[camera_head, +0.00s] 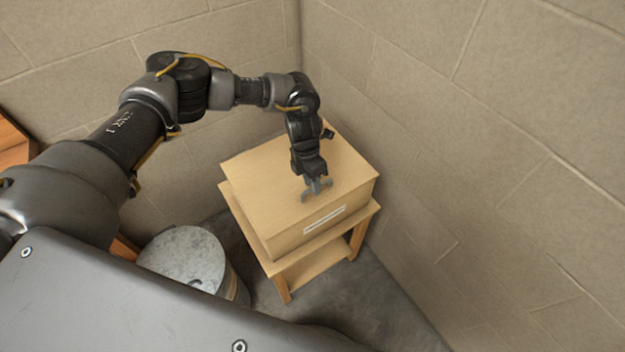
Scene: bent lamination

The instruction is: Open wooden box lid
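A light wooden box (265,175) sits on a small wooden stand in the corner of the room. Its lid looks closed, and its front face bears a pale rectangular strip (323,220). My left gripper (317,194) points down over the top of the box, near its front edge. Its two fingers are spread apart with nothing seen between them. I cannot tell whether the fingertips touch the lid. My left arm hides part of the back of the box top. My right gripper is not in view.
The wooden stand (284,289) has a lower shelf. A round metal drum (184,257) stands on the floor left of it. Block walls (480,150) close in behind and to the right. Bare grey floor (385,305) shows in front of the stand.

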